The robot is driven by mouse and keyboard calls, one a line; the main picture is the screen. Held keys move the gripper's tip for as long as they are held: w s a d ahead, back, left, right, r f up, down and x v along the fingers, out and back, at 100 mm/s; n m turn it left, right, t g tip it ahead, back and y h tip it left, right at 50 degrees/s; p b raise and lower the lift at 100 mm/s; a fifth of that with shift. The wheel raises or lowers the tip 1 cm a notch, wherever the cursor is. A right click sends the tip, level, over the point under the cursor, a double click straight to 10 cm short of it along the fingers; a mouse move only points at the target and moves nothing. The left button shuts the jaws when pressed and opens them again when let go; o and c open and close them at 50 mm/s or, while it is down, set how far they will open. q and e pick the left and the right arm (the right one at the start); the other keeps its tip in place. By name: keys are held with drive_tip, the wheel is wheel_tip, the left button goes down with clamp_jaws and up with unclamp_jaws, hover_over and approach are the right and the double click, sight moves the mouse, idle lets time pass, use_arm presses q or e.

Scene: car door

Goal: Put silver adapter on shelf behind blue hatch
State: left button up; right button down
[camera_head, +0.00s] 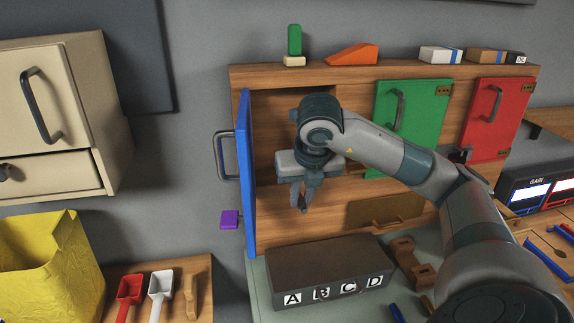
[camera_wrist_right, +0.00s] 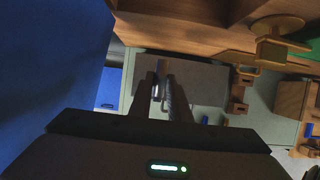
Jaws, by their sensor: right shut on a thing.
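The blue hatch (camera_head: 245,172) stands swung open at the left of the wooden cabinet, its handle on the outer side. It also fills the left of the right wrist view (camera_wrist_right: 45,65). My right gripper (camera_head: 301,204) points down at the opening behind the hatch. In the right wrist view, its fingers (camera_wrist_right: 164,98) are closed around a small, pale metallic piece (camera_wrist_right: 157,88), which looks like the silver adapter. The fingers hide most of it, and I cannot make out its shape. The shelf inside is partly hidden by my right arm. My left gripper is not in view.
A green hatch (camera_head: 425,105) and a red hatch (camera_head: 502,118) are shut to the right. A dark box lettered A B C D (camera_head: 325,265) stands below the opening. Blocks, including an orange wedge (camera_head: 352,55), sit on the cabinet top. A purple piece (camera_head: 229,219) is left of the hatch.

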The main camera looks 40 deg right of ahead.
drive_tip(key=w+d+p, duration=0.4)
drive_tip(key=w+d, duration=0.1)
drive_tip(key=w, duration=0.5)
drive_tip(key=shift+d, duration=0.25)
drive_tip(key=w, duration=0.1)
drive_tip(key=w+d+p, duration=0.1)
drive_tip(key=w+p, duration=0.1)
drive_tip(key=shift+w+d+r, duration=0.15)
drive_tip(key=shift+d+r, duration=0.05)
drive_tip(key=shift+d, duration=0.2)
drive_tip(key=shift+f+p, duration=0.4)
drive_tip(key=shift+p, duration=0.35)
drive_tip(key=shift+f, duration=0.1)
